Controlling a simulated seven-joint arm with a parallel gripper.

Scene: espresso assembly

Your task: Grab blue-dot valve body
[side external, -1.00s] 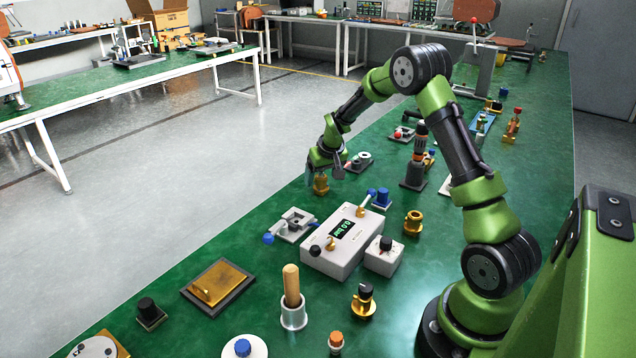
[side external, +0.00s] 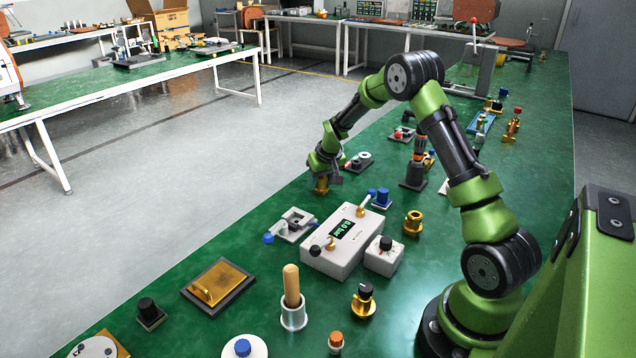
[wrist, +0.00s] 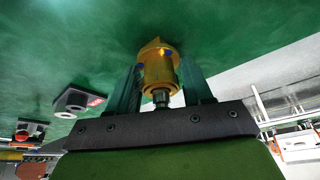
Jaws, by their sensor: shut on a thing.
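The valve body is a brass-coloured cylinder. In the wrist view the valve body (wrist: 158,72) sits between the two fingers of my gripper (wrist: 160,88), with a small blue mark near its far end and a dark stem toward the palm. My gripper is shut on it. In the side view my gripper (side external: 322,176) reaches down over the valve body (side external: 321,185) near the far left edge of the green bench. The valve body appears to be at the bench surface; the fingers hide its upper part there.
A white box with a display (side external: 342,243) stands nearer the camera, with a grey bracket with a blue knob (side external: 291,225) at its left. A grey base with a ring (side external: 359,161) lies just beyond my gripper. Another brass fitting (side external: 413,223) stands to the right.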

